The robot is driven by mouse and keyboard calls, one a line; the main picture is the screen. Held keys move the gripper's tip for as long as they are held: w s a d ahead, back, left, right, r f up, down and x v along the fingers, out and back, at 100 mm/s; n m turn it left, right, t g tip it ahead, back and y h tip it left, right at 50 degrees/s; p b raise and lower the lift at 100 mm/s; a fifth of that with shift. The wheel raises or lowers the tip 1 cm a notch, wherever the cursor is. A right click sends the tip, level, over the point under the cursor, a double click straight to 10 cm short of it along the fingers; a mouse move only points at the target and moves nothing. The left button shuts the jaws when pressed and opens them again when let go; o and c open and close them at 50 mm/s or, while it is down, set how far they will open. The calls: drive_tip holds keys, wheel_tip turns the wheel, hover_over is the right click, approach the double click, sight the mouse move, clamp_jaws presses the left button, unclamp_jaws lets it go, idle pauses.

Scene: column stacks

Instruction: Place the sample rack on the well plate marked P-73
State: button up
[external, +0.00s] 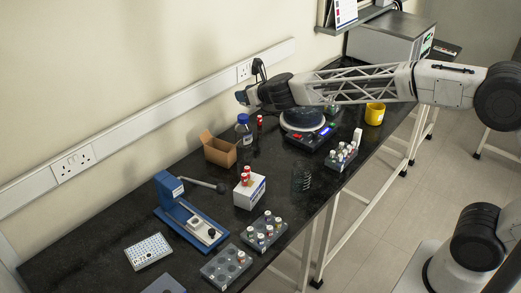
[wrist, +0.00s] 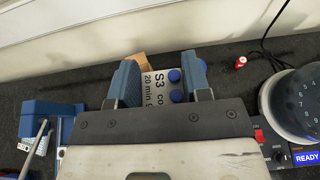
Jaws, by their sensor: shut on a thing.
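My gripper shows in the wrist view (wrist: 160,85), its two blue-faced fingers shut on the sample rack (wrist: 153,92). The rack is pale, with round blue caps and print reading "S3" and "20 min"; my gripper body covers its near part. In the external view my arm reaches left above the bench, its dark wrist end (external: 246,97) high near the wall; the fingers and held rack cannot be made out there. A white well plate (external: 148,252) lies at the bench's near left end, well away from my gripper. Its mark starts with "P-", but the digits are hard to read.
A blue press (external: 190,215), an open cardboard box (external: 220,151), a blue-capped bottle (external: 244,133) and a white box (external: 249,193) stand on the bench. Vial racks (external: 227,265) lie right of the plate. A round-topped instrument (external: 305,122) is beneath my arm.

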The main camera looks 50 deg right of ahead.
drive_tip(key=s+a+f, duration=0.1)
drive_tip(key=s+a, duration=0.2)
drive_tip(key=a, duration=1.3)
drive_tip(key=s+a+f, duration=0.1)
drive_tip(key=s+a, duration=0.2)
drive_tip(key=a, duration=1.3)
drive_tip(key=s+a+f, duration=1.2)
drive_tip(key=f, duration=0.3)
drive_tip(key=shift+s+a, duration=0.2)
drive_tip(key=shift+s, duration=0.05)
drive_tip(key=shift+f, duration=0.1)
hover_over(144, 245)
drive_tip(key=shift+f, duration=0.7)
drive_tip(key=shift+f, duration=1.8)
